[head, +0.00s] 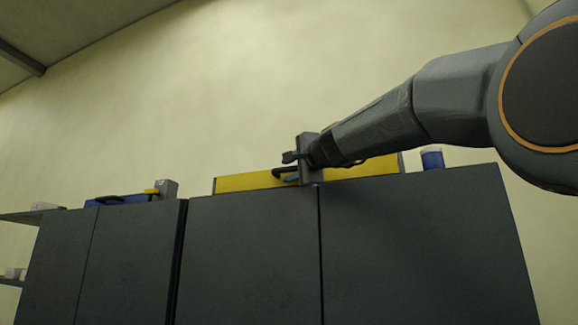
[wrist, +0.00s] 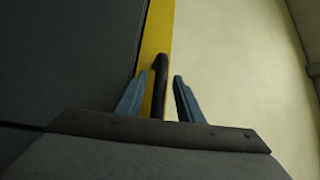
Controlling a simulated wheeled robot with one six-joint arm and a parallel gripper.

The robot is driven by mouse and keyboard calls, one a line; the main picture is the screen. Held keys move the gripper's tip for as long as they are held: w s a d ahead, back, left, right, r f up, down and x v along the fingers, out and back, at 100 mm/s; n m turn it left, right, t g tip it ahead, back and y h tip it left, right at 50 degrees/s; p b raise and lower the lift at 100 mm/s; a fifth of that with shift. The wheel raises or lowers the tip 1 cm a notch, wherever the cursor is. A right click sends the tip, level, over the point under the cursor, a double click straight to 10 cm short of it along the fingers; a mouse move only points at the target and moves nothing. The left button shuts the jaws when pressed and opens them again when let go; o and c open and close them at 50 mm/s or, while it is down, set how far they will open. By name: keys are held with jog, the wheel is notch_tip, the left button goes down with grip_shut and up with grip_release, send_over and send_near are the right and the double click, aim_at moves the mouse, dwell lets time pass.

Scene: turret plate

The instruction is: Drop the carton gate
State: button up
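A long yellow panel (head: 236,183), which I take to be the carton gate, stands along the top of a dark cabinet in the head view. It has a black handle (head: 284,172) near its middle. In the wrist view the yellow panel (wrist: 157,40) runs upward beside the dark cabinet face, and the black handle (wrist: 159,85) stands out from it. My gripper (head: 297,172) is at the handle. In the wrist view its two blue-grey fingers (wrist: 155,97) are apart, with the handle between them and a gap on the right side. Part of the panel is hidden behind my arm.
The dark cabinet (head: 255,250) fills the lower middle. A blue and white container (head: 432,160) stands on top at the right. A blue panel (head: 130,199) with a black handle and a yellow-topped grey block lies at the left. Shelves (head: 30,216) hold small white things at the far left.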

grip_shut()
jog(key=shift+a+f+b, duration=0.1)
jog(key=shift+f+b, duration=0.1)
jog(key=shift+b, duration=0.55)
jog(key=n+t+b, duration=0.1)
jog(key=b, duration=0.4)
jog(key=shift+f, duration=0.4)
jog(key=n+y+b, duration=0.1)
jog(key=b, duration=0.3)
jog(key=n+b, duration=0.1)
jog(key=b, duration=0.3)
jog(key=f+n+t+y+b, duration=0.1)
jog(key=b, duration=0.3)
jog(key=shift+s+a+f+y, duration=0.1)
jog(key=shift+s+a+y, duration=0.05)
jog(key=shift+s+y, duration=0.15)
jog(key=n+y+b, duration=0.1)
jog(key=b, duration=0.3)
jog(key=f+n+y+b, duration=0.1)
jog(key=n+b, duration=0.1)
jog(key=b, duration=0.2)
jog(key=shift+s+n+y, duration=0.2)
jog(key=shift+n+y, duration=0.1)
jog(key=shift+f+n+y+b, duration=0.2)
jog(key=shift+n+y+b, duration=0.9)
jog(key=shift+n+b, duration=0.55)
